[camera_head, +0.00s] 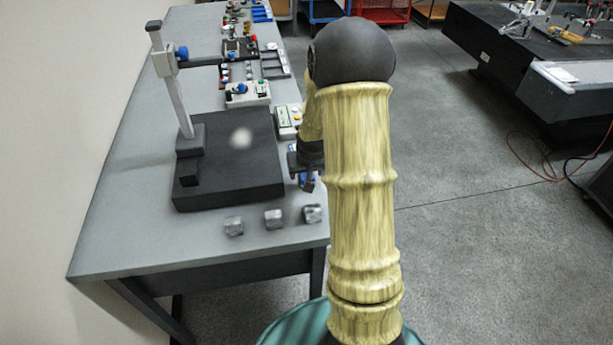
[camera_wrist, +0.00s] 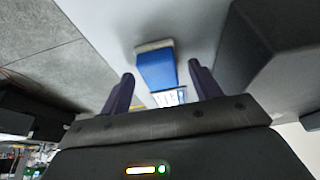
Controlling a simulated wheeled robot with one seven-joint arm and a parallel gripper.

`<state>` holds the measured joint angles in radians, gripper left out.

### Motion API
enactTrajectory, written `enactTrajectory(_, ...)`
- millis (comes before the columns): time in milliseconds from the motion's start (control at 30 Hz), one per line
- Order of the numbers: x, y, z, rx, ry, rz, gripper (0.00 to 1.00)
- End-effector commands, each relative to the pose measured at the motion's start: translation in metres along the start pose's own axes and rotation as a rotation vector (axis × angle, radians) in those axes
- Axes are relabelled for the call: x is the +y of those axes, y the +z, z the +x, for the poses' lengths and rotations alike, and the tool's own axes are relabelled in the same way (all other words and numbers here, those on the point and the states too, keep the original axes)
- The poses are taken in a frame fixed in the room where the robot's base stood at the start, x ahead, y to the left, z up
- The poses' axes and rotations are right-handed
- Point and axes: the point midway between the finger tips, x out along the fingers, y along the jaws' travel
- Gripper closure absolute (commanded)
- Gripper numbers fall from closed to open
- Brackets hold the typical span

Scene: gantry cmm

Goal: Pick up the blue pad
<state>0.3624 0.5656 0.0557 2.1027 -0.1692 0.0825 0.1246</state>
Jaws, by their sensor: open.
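The blue pad (camera_wrist: 155,72) shows in the wrist view, on the pale table top, with a whitish strip along its far edge. My gripper (camera_wrist: 162,78) is open, with one dark finger on each side of the pad's near part in the picture. Visible gaps lie between the pad and the fingers, and I see no contact. I cannot tell the height of the fingers over it. In the head view my gripper (camera_head: 304,178) is low over the table's right edge, partly behind my arm. A small blue patch there may be pad or finger; I cannot tell.
A black plate (camera_head: 228,190) with a post stand (camera_head: 178,95) lies left of my gripper. Three metal blocks (camera_head: 273,218) sit near the table's front edge. A pale box with a green display (camera_head: 287,121) stands behind. The grey table (camera_head: 120,225) is bare at front left.

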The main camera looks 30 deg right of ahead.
Motion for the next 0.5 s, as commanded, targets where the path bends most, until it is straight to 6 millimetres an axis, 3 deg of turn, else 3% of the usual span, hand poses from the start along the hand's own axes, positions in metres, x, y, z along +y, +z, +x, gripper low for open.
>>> enactTrajectory(167, 0.0001, 0.0, -0.0002, 0.0, 0.0, 0.0, 0.39)
enactTrajectory(367, 0.0001, 0.0, -0.0002, 0.0, 0.0, 0.0, 0.79)
enactTrajectory(500, 0.0001, -0.0001, -0.0003, 0.0, 0.0, 0.0, 0.82)
